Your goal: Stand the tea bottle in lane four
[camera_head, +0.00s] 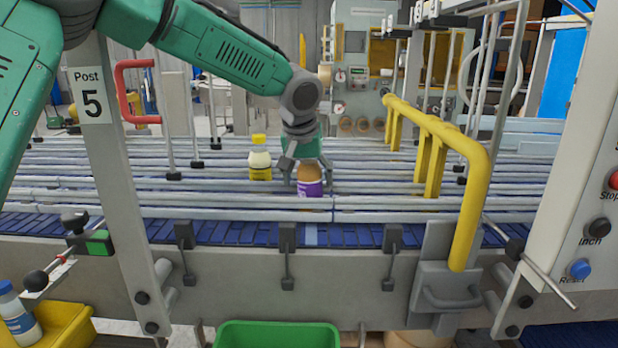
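A brown bottle with a purple and white label (310,188), which looks like the tea bottle, stands upright among the conveyor's guide rails. Its lower part is partly hidden by the near rail and its top by my gripper. My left gripper (309,172) reaches down over it from above, with one finger on each side. The fingers are spread and a small gap seems to show beside the bottle. The lanes (400,188) run left to right between pale rails; I see no lane numbers. My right gripper is out of view.
A yellow-capped bottle (260,160) stands left of my gripper, farther back. A yellow guard rail (470,190) rises at right, and Post 5 (100,130) at left. A green bin (277,335) and a yellow bin (70,325) with a blue-capped bottle (17,318) sit below.

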